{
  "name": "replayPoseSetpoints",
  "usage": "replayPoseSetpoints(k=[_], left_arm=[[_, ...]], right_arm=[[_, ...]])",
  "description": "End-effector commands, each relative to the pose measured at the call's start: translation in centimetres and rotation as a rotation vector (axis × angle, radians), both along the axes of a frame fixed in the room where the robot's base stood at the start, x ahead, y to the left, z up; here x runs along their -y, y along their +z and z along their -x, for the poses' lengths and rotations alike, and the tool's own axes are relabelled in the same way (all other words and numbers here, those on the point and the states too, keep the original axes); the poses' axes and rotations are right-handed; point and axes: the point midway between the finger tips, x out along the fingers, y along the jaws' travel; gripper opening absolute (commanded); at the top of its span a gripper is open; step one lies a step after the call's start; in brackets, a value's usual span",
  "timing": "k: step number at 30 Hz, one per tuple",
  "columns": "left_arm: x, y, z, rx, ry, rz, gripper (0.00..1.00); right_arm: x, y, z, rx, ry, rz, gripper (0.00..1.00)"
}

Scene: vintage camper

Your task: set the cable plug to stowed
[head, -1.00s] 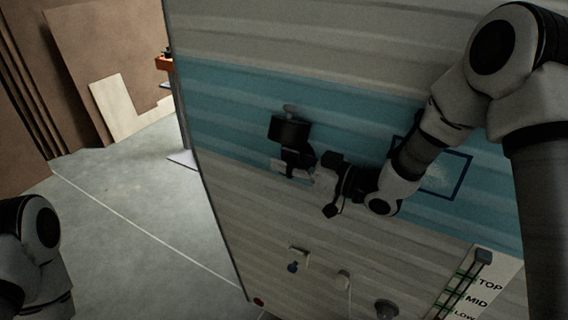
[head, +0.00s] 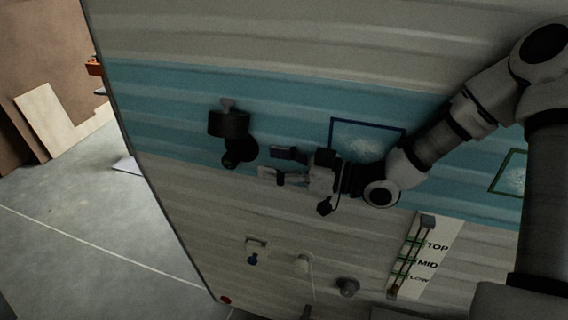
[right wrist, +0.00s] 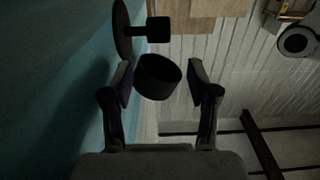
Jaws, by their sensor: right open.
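A dark round-ended piece (head: 238,153), which may be the cable plug, sits at the camper wall just below a black block-like fitting (head: 228,122). My right gripper (head: 268,163) is open and empty, a little to the right of that piece and apart from it. In the right wrist view a dark cylinder (right wrist: 158,77) shows between the open fingers and beyond their tips; no contact shows. A dark disc with a stem (right wrist: 122,28) stands out from the wall behind it. I cannot tell whether the plug is seated. My left gripper is out of view.
Open floor (head: 90,230) lies left of the camper.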

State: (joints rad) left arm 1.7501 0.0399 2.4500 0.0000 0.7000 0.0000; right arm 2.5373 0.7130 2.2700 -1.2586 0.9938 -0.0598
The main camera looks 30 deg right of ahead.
Motion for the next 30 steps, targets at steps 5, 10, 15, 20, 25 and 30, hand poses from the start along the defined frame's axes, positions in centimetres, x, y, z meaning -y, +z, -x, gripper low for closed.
replayPoseSetpoints(k=[5,10,15,20,25,30], left_arm=[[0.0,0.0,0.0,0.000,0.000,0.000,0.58],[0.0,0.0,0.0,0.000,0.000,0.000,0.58],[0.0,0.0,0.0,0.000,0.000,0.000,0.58],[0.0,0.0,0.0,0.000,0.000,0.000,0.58],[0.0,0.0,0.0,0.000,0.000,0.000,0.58],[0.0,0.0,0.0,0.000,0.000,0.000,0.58]], right_arm=[[1.4,0.1,1.3,0.003,-0.002,-0.003,0.59],[1.6,0.0,1.7,0.002,0.001,0.001,0.59],[1.6,0.0,1.7,0.001,0.001,0.001,0.56],[1.6,0.1,1.6,0.044,0.001,0.040,0.00],[1.9,1.3,1.4,0.226,-0.030,0.141,0.00],[2.8,3.2,0.9,0.431,-0.120,0.245,0.00]])
